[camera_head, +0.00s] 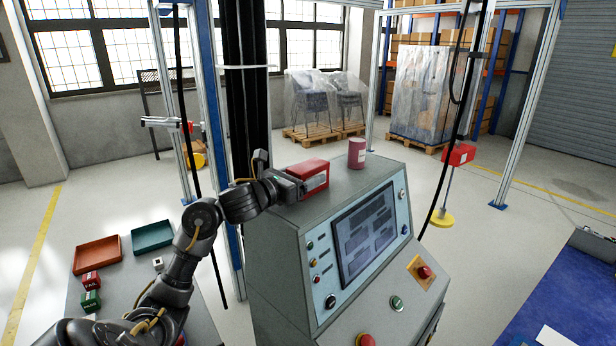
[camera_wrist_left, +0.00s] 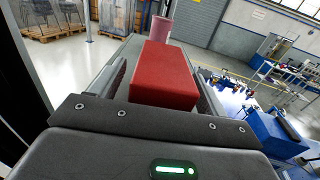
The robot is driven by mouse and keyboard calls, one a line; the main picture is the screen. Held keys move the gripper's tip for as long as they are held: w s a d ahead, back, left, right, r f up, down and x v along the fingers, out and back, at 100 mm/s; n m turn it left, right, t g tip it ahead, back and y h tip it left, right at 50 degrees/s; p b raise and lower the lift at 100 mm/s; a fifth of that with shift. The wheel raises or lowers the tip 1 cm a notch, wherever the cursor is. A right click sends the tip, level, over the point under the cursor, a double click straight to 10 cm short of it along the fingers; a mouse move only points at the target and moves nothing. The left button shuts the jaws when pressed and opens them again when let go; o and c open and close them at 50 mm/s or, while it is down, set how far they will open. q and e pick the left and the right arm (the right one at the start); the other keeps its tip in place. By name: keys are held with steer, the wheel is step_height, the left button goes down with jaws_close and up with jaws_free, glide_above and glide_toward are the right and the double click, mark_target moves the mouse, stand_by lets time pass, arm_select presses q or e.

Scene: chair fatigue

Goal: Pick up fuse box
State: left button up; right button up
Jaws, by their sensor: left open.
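The fuse box (camera_head: 311,174) is a red block on the grey top of the control console, near its left end. My left gripper (camera_head: 290,182) reaches it from the left in the head view. In the left wrist view the fuse box (camera_wrist_left: 163,75) lies between the two fingers of the open left gripper (camera_wrist_left: 160,88). A gap shows on its left side; the right finger is close to it, and I cannot tell if they touch. My right gripper is not in view.
A dark pink cylinder (camera_head: 357,153) stands on the console top just behind the fuse box. The console (camera_head: 330,255) has a screen, knobs and red buttons on its sloped front. A brown tray (camera_head: 97,255) and a green tray (camera_head: 152,236) lie at the left.

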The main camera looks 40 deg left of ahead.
mark_target(301, 167)
arm_select(q)
steer(key=c, duration=1.2)
steer(key=shift+r+b, duration=0.35)
steer(key=shift+r, duration=0.15)
steer(key=r, duration=0.1)
steer(key=r+b, duration=0.1)
steer(key=shift+s+a+r, duration=0.15)
steer(key=shift+a+r, duration=0.1)
steer(key=shift+r, duration=0.1)
steer(key=s+a+r+b, duration=0.2)
steer(key=s+r, duration=0.1)
steer(key=s+a+r+b, duration=0.2)
steer(key=s+a+r, duration=0.1)
steer(key=s, duration=0.1)
steer(key=s+a+r+b, duration=0.2)
steer(key=s+a+r, duration=0.1)
steer(key=s, duration=0.1)
steer(key=shift+r+b, duration=0.15)
steer(key=shift+b, duration=0.15)
